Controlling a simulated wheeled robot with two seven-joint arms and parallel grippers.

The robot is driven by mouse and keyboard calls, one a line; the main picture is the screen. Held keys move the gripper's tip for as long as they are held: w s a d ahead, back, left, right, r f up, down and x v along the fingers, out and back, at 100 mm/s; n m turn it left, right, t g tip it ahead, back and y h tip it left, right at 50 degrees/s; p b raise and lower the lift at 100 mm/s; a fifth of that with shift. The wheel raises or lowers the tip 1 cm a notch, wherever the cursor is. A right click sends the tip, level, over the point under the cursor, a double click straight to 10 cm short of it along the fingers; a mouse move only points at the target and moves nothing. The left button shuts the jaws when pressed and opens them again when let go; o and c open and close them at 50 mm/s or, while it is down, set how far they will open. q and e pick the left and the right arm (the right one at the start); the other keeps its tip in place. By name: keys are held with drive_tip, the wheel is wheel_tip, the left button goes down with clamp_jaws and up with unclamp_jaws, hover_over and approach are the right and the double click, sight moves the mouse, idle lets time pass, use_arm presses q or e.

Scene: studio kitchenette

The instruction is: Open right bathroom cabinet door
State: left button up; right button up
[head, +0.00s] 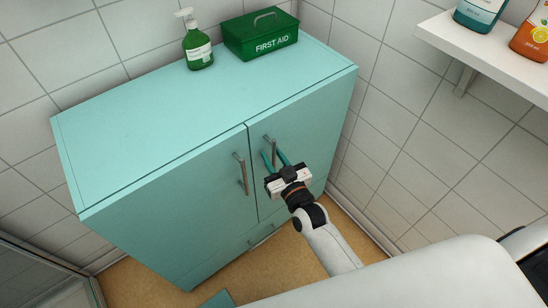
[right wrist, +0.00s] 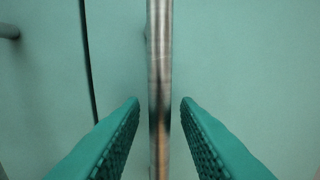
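The teal bathroom cabinet (head: 190,190) stands against the tiled wall with both doors closed. Its right door (head: 318,140) carries a vertical metal bar handle (head: 270,150), and its left door (head: 190,215) has a similar handle (head: 241,174). My right gripper (head: 275,158) is at the right door's handle. In the right wrist view, the handle (right wrist: 160,80) runs upright between the two open teal fingers (right wrist: 160,112), with a gap on each side. My left gripper is not in view.
A green soap bottle (head: 197,45) and a green first aid box (head: 261,36) stand on the cabinet top. A white shelf (head: 490,58) with bottles is on the right wall. A glass panel (head: 40,275) is at lower left.

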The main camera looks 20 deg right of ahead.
clamp_jaws()
drive_tip(key=shift+s+d, duration=0.1)
drive_tip(key=shift+s, duration=0.05)
